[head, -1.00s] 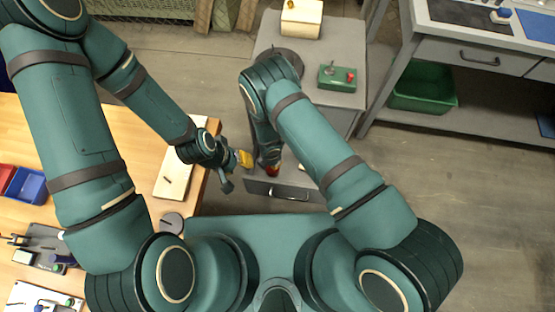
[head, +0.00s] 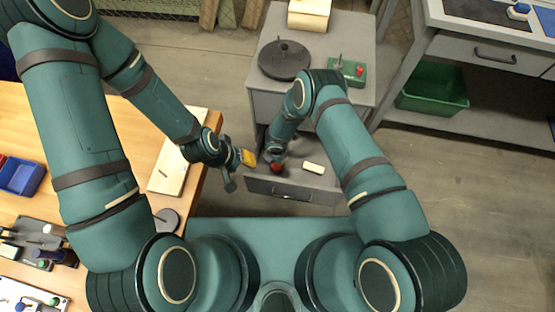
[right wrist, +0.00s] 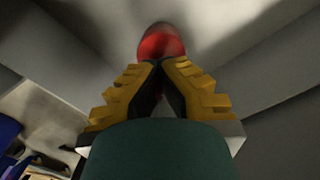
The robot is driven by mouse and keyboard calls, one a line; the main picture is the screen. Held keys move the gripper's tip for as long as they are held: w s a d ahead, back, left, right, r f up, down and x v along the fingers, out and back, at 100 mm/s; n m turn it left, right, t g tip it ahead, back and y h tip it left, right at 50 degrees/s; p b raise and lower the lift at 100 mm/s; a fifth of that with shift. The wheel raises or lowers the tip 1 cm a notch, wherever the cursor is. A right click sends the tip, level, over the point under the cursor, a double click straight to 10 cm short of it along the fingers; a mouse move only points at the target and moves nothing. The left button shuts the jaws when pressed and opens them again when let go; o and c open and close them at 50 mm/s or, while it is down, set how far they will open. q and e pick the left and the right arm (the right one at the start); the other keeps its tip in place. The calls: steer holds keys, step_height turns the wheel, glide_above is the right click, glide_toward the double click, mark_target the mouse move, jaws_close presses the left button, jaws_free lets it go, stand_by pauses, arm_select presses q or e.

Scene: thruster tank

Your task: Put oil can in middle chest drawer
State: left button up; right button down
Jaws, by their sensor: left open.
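The red oil can (head: 277,168) shows as a small red shape at the left side of the open chest drawer (head: 318,194). My right gripper (head: 272,161) reaches down over that drawer, its fingers mostly hidden by the wrist. In the right wrist view the yellow-and-black fingers (right wrist: 160,64) are drawn together at the tips, against the rounded red can (right wrist: 161,42). Grey drawer walls surround it. Whether the can touches the drawer floor is unclear. My left gripper (head: 246,162) is open and empty, between the wooden bench and the drawer.
A small pale block (head: 313,168) lies in the drawer. On the grey chest top (head: 338,95) are a dark round disc (head: 284,60), a green box with a red button (head: 350,72) and a cream box (head: 310,14). The wooden bench (head: 195,180) is at left.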

steer(key=shift+f, duration=0.1)
steer(key=shift+f, duration=0.15)
steer(key=c, duration=1.1)
jaws_free()
steer(key=shift+c, duration=0.2)
